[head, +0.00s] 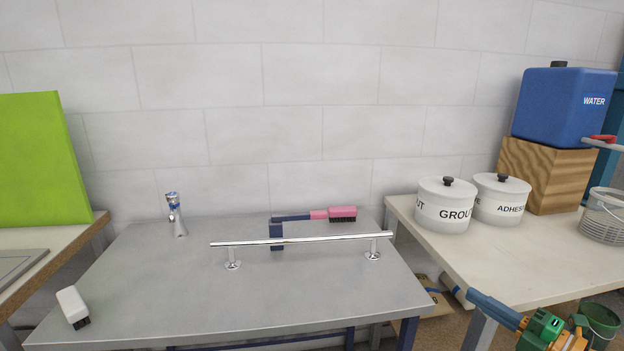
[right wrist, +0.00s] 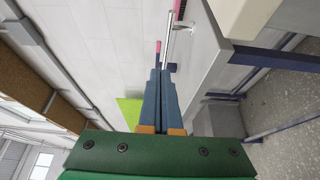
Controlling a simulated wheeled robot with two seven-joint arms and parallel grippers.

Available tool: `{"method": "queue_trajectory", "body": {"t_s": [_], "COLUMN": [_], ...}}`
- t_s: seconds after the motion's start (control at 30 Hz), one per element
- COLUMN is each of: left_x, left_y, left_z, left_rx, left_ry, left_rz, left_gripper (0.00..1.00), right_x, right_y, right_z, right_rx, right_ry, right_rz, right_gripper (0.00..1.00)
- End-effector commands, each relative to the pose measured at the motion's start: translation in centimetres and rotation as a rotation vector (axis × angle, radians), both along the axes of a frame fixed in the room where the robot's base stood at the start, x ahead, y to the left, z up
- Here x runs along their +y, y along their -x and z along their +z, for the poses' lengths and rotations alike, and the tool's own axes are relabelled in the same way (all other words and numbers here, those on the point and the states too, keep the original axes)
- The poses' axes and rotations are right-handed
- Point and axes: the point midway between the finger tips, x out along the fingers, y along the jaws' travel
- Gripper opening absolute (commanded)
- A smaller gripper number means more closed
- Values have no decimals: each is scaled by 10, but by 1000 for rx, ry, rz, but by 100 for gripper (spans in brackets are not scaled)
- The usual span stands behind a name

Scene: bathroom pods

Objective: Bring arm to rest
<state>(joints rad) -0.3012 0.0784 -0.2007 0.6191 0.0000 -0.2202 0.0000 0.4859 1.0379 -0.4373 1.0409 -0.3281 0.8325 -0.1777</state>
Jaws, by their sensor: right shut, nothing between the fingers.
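My right gripper (head: 476,297) shows at the bottom right of the head view, with blue fingers on a green and orange body. It is in front of the pale right-hand table (head: 520,265), pointing up and left, and holds nothing. In the right wrist view its two blue fingers (right wrist: 160,75) lie together, shut and empty. My left gripper is not in view.
Two white pots (head: 445,205) (head: 502,199), a wooden block (head: 545,175) with a blue water container (head: 562,108) and a wire basket (head: 604,215) stand right.

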Motion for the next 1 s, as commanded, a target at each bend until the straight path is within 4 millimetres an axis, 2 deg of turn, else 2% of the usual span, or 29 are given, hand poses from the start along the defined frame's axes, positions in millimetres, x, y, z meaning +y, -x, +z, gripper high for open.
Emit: {"method": "queue_trajectory", "body": {"t_s": [0.27,0.37,0.47,0.57,0.67,0.77,0.83,0.87,0.9,0.97,1.0], "left_x": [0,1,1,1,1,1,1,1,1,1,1], "left_y": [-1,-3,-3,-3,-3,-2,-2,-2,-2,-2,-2], "left_z": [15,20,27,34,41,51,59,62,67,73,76], "left_rx": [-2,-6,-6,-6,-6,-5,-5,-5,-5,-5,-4], "left_ry": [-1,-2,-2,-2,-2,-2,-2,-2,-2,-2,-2], "left_rz": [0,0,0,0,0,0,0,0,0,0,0], "left_gripper": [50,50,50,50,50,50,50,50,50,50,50], "right_x": [-6,-8,-10,-10,-6,3,17,25,37,57,71], "right_y": [-6,-3,5,21,48,92,138,163,198,252,286], "right_z": [-56,-83,-118,-160,-208,-263,-304,-322,-343,-369,-381], "right_rx": [151,223,313,427,560,727,872,942,1037,1176,1260], "right_ry": [-169,-238,-312,-394,-475,-558,-616,-640,-667,-698,-711], "right_rz": [-158,-230,-319,-426,-548,-696,-820,-880,-959,-1073,-1141], "right_gripper": [0,0,0,0,0,0,0,0,0,0,0]}}
